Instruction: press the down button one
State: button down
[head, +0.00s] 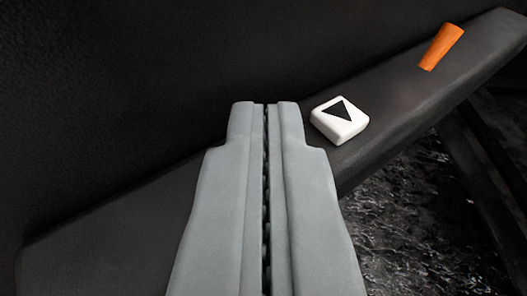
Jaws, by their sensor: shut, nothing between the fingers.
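A small white square button (340,121) with a black triangle on its top sits on a dark sloping ledge. The triangle's point faces toward the lower part of the picture. My gripper (265,104) fills the lower middle of the head view, with its two grey fingers side by side. It is shut and holds nothing. Its tips are just left of the button, and a gap shows between the right finger and the button in the picture. I cannot tell the tips' height above the ledge.
The dark ledge (390,105) runs from lower left to upper right along a dark panel (120,80). An orange piece (441,46) stands on it, up and right of the button. A rough dark surface (410,220) lies below the ledge at right.

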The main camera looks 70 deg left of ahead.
jog(key=v, duration=0.9)
dwell(0.5)
jog(key=shift+r, duration=0.15)
jog(key=s+d+r+m+t+h, duration=0.2)
jog(key=d+r+t, duration=0.15)
jog(key=r, duration=0.45)
jog(key=s+d+r+m+t+h, duration=0.2)
jog(key=r+t+h, duration=0.15)
jog(key=r, duration=0.45)
jog(key=s+d+r+m+t+h, duration=0.25)
jog(key=r+t, duration=0.25)
jog(key=r, duration=0.4)
jog(key=s+d+r+m+t+h, duration=0.1)
jog(key=s+d+r+m+h, duration=0.15)
jog(key=s, duration=0.35)
jog(key=s+d+r+m+h, duration=0.2)
jog(key=s+d+r+h, duration=0.15)
jog(key=s, duration=0.25)
jog(key=s+m, duration=0.3)
jog(key=s, duration=1)
jog(key=shift+d+r+g, duration=0.2)
jog(key=shift+r+g, duration=0.05)
jog(key=shift+g, duration=0.15)
